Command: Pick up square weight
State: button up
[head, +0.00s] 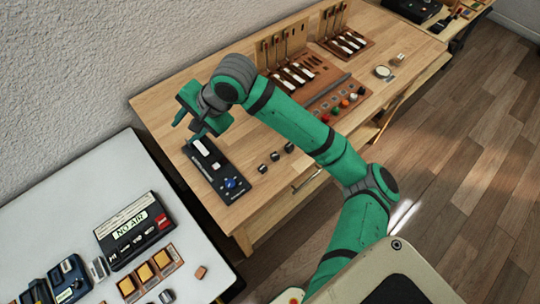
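I cannot tell for sure which thing is the square weight. Small dark pieces with pale tops stand in a row near the front edge of the wooden table: a left one (262,168), a middle one (275,157) and a right one (289,147). Their exact shapes are too small to tell. My gripper (187,126) is up at the left of the table, above and behind a black panel (222,172) with a white block and a blue knob. Its two green fingers look apart, with nothing seen between them. It is away from the small pieces.
My arm crosses above the wooden table (160,108). Wooden racks with piano hammers (292,72) stand at the back. A tray of coloured knobs (336,108) lies right of the arm. A white table (60,210) at lower left holds a "NO AIR" box (133,232) and gold-topped blocks (145,272).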

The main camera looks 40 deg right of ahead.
jog(key=s+d+f+m+g+h, duration=0.25)
jog(key=s+d, duration=0.55)
jog(key=d, duration=0.4)
jog(key=m+g+h, duration=0.3)
send_near(275, 155)
jog(key=shift+n+y, duration=0.25)
jog(key=f, duration=0.8)
jog(key=shift+w+d+f, duration=0.15)
jog(key=shift+d, duration=0.05)
jog(key=shift+c, duration=0.3)
grip_shut()
